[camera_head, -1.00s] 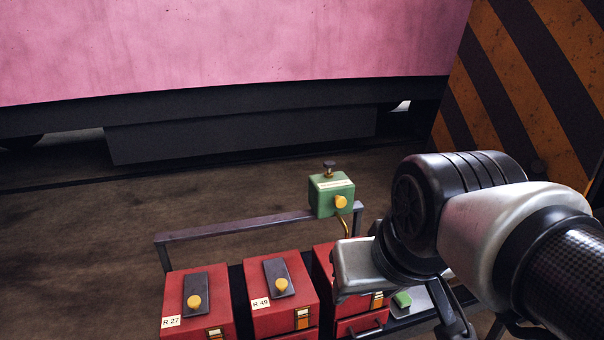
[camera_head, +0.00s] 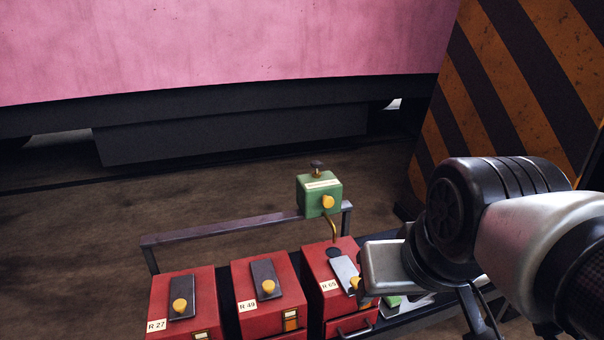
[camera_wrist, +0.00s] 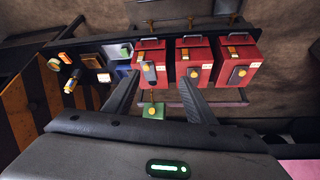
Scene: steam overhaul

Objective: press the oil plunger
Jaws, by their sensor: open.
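A green oil box (camera_head: 320,195) with a small dark plunger knob (camera_head: 317,165) on top stands at the right end of a raised rail. A yellow knob (camera_head: 328,202) is on its front, and a brass spout (camera_head: 333,229) bends down below it towards the third red box. My gripper (camera_wrist: 160,78) is open and empty. In the wrist view the green box (camera_wrist: 153,111) shows between the fingers, apart from them and further off. In the head view my wrist is to the right of and below the green box, and the fingertips are not clear.
Three red boxes, R 27 (camera_head: 180,305), R 49 (camera_head: 270,300) and a third (camera_head: 318,265), stand in a row below the rail (camera_head: 230,227). The third shows a dark round opening beside its plate. A striped panel (camera_head: 500,100) stands at right. Floor behind the rail is clear.

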